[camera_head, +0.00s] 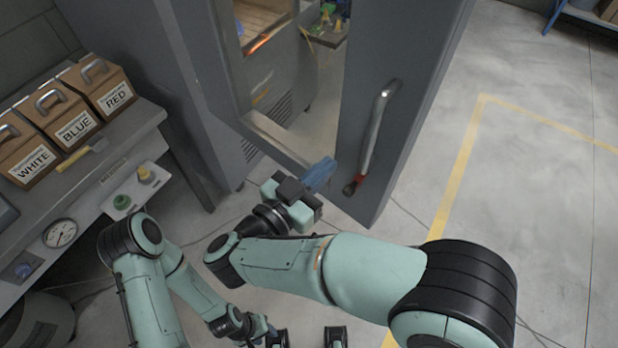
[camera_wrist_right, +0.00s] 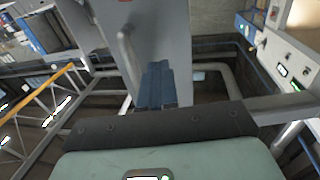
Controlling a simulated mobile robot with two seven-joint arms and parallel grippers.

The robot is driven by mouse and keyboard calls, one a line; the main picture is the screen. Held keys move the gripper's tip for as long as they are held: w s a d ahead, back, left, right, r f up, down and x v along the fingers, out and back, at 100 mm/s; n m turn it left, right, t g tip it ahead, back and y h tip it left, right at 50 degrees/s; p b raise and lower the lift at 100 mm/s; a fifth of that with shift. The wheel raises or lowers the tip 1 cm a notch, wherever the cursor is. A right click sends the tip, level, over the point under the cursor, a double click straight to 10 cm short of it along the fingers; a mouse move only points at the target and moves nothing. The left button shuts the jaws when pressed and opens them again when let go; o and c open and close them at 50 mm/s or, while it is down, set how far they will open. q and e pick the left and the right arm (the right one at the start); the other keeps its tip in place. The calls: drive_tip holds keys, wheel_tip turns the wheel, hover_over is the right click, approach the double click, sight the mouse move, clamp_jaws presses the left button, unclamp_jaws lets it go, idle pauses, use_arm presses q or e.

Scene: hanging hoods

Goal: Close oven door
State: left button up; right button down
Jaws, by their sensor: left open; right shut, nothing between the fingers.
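The grey oven door (camera_head: 365,75) stands open, swung out from the grey oven body (camera_head: 190,75). Its long metal handle (camera_head: 376,130) has a red and dark lower end. My right gripper (camera_head: 328,168), with blue fingers, is shut and empty, close to the left of the handle's lower end; I cannot tell if it touches the door. In the right wrist view the blue fingers (camera_wrist_right: 156,68) point toward a grey panel (camera_wrist_right: 160,30) with a handle (camera_wrist_right: 128,55). My left gripper (camera_head: 307,338) is open and low at the bottom edge, away from the door.
A workbench (camera_head: 150,130) at left carries boxes labelled WHITE (camera_head: 32,160), BLUE (camera_head: 75,125) and RED (camera_head: 112,95). A panel with a gauge (camera_head: 60,233) and knobs is on its front. The floor (camera_head: 520,150) right of the door is clear, with a yellow line.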

sight(359, 136)
drive_tip(key=x, duration=0.8)
drive_tip(key=shift+f+p, duration=0.1)
drive_tip(key=shift+p, duration=0.25)
